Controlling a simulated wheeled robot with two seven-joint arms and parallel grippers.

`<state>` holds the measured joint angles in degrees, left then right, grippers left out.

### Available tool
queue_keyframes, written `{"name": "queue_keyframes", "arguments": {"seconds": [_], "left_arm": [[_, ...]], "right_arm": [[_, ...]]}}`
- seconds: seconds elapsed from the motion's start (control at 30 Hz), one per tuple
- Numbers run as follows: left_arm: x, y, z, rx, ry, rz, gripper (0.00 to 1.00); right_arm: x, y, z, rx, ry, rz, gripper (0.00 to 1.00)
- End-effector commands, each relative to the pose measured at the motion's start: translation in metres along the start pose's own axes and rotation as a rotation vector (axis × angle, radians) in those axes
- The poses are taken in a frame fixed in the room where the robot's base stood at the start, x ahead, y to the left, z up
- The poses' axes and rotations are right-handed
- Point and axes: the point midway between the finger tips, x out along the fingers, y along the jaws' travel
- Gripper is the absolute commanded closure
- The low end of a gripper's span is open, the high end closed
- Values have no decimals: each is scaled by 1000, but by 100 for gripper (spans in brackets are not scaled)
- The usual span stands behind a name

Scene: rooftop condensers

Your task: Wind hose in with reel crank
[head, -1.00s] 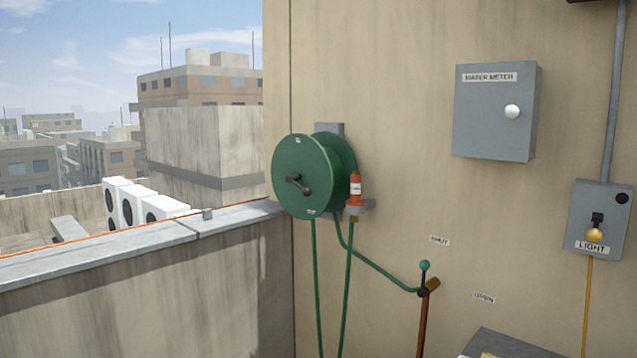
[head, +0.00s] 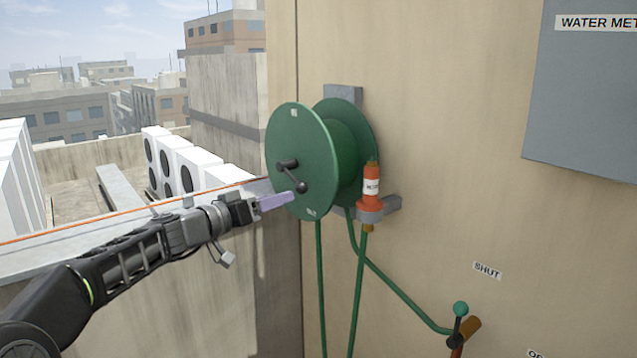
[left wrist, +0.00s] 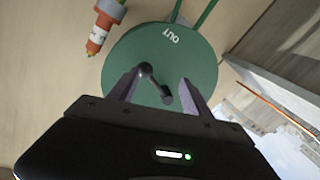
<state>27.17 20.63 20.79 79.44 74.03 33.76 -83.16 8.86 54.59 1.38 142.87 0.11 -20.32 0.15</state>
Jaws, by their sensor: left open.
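The green hose reel (head: 300,150) is mounted on the beige wall, its round face toward me. The green hose (head: 321,280) hangs below the reel. My left gripper (head: 285,198) is just in front of the reel's lower face, close to the crank knob. In the left wrist view its two fingers (left wrist: 158,90) are apart, with the crank (left wrist: 155,82) showing between and beyond them. I cannot tell whether they touch it. My right gripper is not in view.
An orange nozzle (head: 371,185) sits in a grey holder right of the reel. A tap with a green knob (head: 460,309) is lower right, near a SHUT label. A grey water meter box (head: 580,100) is upper right. A concrete parapet (head: 215,300) runs along the left.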

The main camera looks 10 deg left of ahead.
Motion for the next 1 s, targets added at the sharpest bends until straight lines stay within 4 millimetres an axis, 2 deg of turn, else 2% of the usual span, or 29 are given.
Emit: {"name": "queue_keyframes", "arguments": {"seconds": [0.2, 0.67, 0.83, 1.0], "left_arm": [[-1, 16, -6, 138, 25, 66, 43], [1, 17, -6, 177, 23, 68, 43], [16, 19, -8, 176, 23, 70, 43], [42, 22, -10, 174, 22, 70, 43]], "right_arm": [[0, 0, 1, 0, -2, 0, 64], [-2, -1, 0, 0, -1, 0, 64], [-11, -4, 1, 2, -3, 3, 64], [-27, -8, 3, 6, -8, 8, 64]]}}
